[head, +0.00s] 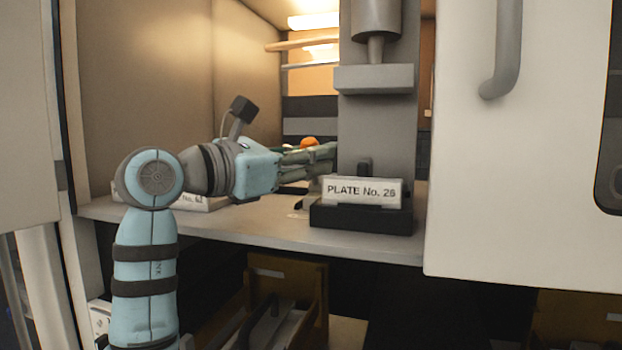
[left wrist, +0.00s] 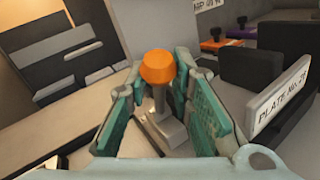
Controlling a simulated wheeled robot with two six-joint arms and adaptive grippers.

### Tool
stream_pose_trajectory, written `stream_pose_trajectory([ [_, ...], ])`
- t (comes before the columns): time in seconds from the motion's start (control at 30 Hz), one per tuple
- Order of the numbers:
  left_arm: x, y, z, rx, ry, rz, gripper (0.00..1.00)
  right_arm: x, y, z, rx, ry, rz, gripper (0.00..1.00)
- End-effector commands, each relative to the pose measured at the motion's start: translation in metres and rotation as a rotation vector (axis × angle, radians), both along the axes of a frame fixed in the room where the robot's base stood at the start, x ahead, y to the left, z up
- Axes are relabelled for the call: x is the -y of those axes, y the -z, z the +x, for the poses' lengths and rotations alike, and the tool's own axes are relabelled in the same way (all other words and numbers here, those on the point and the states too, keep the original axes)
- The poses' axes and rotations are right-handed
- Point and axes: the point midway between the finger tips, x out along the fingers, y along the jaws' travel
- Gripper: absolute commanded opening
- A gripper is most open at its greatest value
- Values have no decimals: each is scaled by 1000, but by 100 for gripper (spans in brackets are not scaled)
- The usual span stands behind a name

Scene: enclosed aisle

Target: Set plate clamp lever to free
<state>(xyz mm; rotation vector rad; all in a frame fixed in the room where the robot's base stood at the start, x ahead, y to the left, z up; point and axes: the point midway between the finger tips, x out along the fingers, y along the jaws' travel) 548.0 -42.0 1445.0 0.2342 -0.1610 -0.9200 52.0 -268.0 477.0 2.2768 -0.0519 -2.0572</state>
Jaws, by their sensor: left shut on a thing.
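The plate clamp lever shows an orange knob (head: 309,143) behind my left fingers, inside the cabinet; in the left wrist view the knob (left wrist: 158,68) sits on a grey metal stem and base. My left gripper (head: 318,156) reaches in from the left. Its green-padded fingers (left wrist: 160,90) stand on both sides of the lever, shut on it. The stem rises from the base, but its exact lever position is hard to tell. The plate labelled "PLATE No. 26" (head: 362,193) stands in a black holder right of my gripper. My right gripper is not in view.
A grey press column (head: 376,110) rises behind the plate. A white door with a grey handle (head: 505,50) bounds the right side. Another labelled plate (head: 195,203) lies at left on the shelf. Orange and purple items (left wrist: 228,42) lie at the back right in the wrist view.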

Motion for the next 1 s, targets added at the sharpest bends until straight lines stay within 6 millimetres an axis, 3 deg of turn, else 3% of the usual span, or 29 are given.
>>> stream_pose_trajectory([
  [0.2, 1, 0, 1, -7, 1, 5, 0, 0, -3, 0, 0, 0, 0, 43],
  [0.23, 1, 0, 1, -7, 1, 5, 26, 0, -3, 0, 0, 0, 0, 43],
  [0.33, 1, 0, 1, -8, 1, 4, 40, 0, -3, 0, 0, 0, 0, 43],
  [0.67, 1, -4, 1, -7, 1, 4, 40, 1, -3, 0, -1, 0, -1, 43],
  [0.77, 0, -19, 1, -7, 1, 4, 40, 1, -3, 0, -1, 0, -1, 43],
  [1.0, 0, -79, 1, -6, -1, 5, 40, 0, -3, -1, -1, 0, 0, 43],
])
